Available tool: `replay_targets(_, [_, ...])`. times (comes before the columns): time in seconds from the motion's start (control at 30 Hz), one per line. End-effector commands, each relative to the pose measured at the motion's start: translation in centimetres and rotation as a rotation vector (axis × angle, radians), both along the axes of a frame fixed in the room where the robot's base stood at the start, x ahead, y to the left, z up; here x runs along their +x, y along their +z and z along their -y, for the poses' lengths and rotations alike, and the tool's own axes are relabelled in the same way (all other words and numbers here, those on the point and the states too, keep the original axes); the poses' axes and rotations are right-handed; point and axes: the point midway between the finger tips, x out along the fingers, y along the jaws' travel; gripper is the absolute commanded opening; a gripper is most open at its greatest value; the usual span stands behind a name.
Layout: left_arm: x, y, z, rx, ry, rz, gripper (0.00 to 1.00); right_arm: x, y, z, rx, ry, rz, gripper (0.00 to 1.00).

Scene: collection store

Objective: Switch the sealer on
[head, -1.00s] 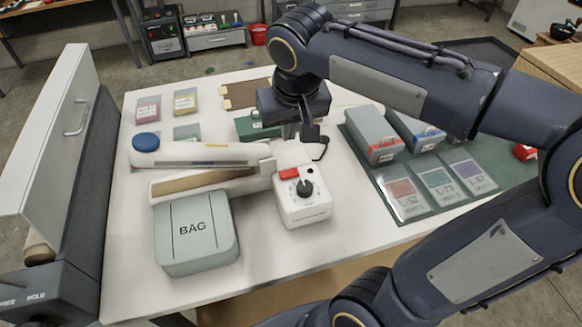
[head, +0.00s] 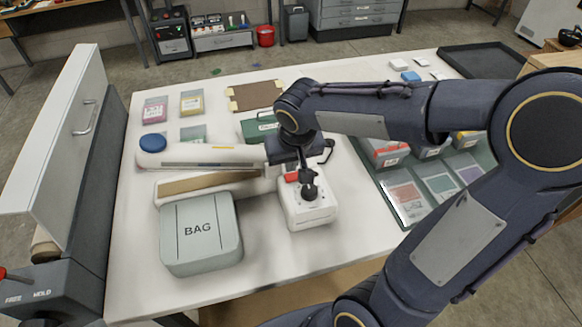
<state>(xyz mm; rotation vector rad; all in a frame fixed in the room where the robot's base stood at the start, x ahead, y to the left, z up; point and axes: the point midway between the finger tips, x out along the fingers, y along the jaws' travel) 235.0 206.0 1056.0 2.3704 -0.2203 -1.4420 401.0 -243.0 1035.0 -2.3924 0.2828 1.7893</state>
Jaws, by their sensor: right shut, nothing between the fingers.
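The sealer is a long white bar (head: 215,155) with a blue round pad at its left end, and a white control box (head: 312,212) at its right end. The box has a red switch (head: 291,177) and a black dial (head: 310,192) on its top. My right gripper (head: 307,178) is shut and empty, pointing down over the box just right of the red switch and close to the dial. Whether it touches either cannot be told. My left gripper is not in view.
A grey BAG box (head: 200,235) stands left of the control box. A green mat (head: 400,215) with sample packets and small bins lies to the right, partly behind my right arm. The table's front strip is clear.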

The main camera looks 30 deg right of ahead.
Motion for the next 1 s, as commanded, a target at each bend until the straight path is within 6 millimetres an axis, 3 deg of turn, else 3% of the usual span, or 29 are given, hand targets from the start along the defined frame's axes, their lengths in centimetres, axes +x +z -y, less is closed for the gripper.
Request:
replay_targets(0.23, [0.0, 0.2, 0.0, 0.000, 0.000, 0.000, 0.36, 0.0, -2.1, 0.0, 0.000, 0.000, 0.000, 0.00])
replay_targets(0.57, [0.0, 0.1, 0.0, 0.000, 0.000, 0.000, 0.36, 0.0, -2.2, 0.0, 0.001, 0.000, 0.001, 0.00])
replay_targets(0.73, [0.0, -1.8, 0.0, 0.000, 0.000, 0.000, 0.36, 0.1, -3.5, -0.4, -0.057, 0.008, -0.015, 0.00])
replay_targets(0.8, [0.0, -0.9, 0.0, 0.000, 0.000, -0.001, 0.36, 0.0, -2.7, -0.2, -0.050, 0.002, -0.016, 0.00])
replay_targets(1.0, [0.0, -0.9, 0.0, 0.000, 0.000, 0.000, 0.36, -0.1, -2.8, -0.1, -0.049, 0.001, -0.019, 0.00])
